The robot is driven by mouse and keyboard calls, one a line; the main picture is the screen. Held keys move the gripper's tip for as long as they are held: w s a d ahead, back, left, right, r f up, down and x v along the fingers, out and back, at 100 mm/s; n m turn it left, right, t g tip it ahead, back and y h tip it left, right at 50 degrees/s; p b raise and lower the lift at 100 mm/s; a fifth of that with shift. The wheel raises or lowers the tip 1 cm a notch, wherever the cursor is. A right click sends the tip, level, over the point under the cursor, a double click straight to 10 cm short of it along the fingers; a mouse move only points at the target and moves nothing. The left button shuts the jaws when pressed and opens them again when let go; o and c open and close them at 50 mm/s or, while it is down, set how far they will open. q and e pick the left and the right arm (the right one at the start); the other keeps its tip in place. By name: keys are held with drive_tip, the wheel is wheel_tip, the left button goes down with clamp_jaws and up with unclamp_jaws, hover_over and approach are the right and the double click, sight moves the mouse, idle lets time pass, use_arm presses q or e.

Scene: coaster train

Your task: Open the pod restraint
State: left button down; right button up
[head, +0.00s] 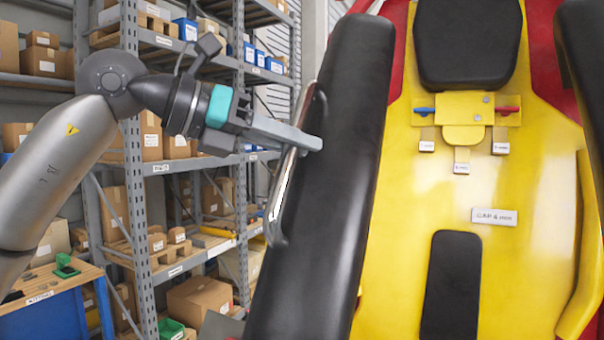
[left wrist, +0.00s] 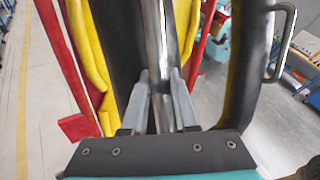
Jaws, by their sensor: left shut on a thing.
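The pod's near restraint is a long black padded bar (head: 335,150) that runs from top to bottom, left of the seat, tilted slightly. A metal handle (head: 282,190) is fixed along its left side. My left gripper (head: 308,140) reaches in from the left and is shut on this handle near its upper part. In the left wrist view, the fingers (left wrist: 160,100) stand on either side of the shiny handle bar (left wrist: 162,40). The yellow seat (head: 400,250) has a black headrest and a black lower pad. My right gripper is not in view.
A second black restraint (head: 584,60) stands at the right edge; one with a handle (left wrist: 285,40) shows in the left wrist view. Shelves (head: 135,130) with cardboard boxes stand behind my arm. A workbench (head: 50,290) is at lower left. A yellow latch plate (head: 465,110) sits below the headrest.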

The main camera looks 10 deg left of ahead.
use_arm(q)
drive_tip(key=shift+n+g+y, duration=0.4)
drive_tip(key=shift+g, duration=0.4)
drive_tip(key=r, duration=0.2)
drive_tip(key=s+r, duration=0.1)
drive_tip(key=r, duration=0.4)
drive_tip(key=shift+s+a+r, duration=0.1)
drive_tip(key=shift+s+a, duration=0.15)
drive_tip(key=shift+s, duration=0.1)
drive_tip(key=shift+s+r+g+y, duration=0.15)
drive_tip(key=shift+r+g+y, duration=0.15)
drive_tip(key=shift+r, duration=1.35)
drive_tip(key=shift+a, duration=0.1)
drive_tip(key=c, duration=1)
unclamp_jaws()
drive_tip(key=v, duration=1.5)
drive_tip(key=shift+s, duration=0.1)
